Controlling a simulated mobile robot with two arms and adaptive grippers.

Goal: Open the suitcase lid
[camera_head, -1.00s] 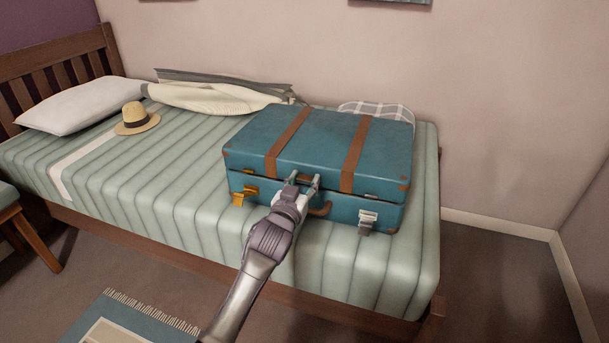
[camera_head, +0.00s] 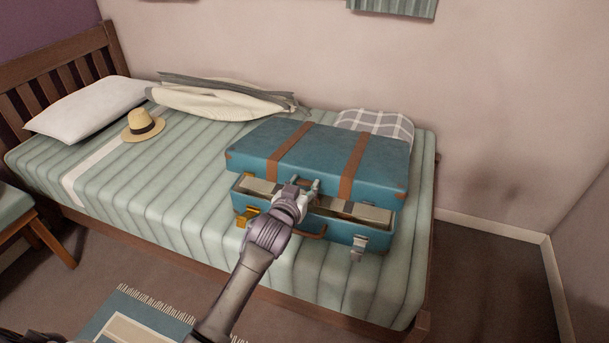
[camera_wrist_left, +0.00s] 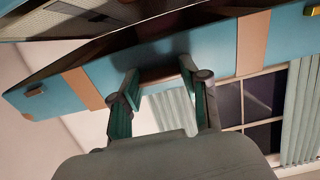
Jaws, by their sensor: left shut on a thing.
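A teal suitcase with brown straps lies on the bed. Its lid (camera_head: 325,150) is raised a little at the front, with a gap showing pale contents above the base (camera_head: 340,231). The brass left latch (camera_head: 247,216) and silver right latch (camera_head: 359,246) hang at the base's front. My left gripper (camera_head: 304,188) is shut on the middle of the lid's front edge. The left wrist view shows its fingers (camera_wrist_left: 158,80) at the lid's edge (camera_wrist_left: 212,44), with a brown part between them. The exact contact is partly hidden. My right gripper is out of view.
The striped bed (camera_head: 150,175) holds a straw hat (camera_head: 142,124), a white pillow (camera_head: 85,105), a cream garment (camera_head: 215,102) and a checked cloth (camera_head: 376,122) behind the suitcase. The wall is close behind. A rug (camera_head: 135,315) lies on the floor in front.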

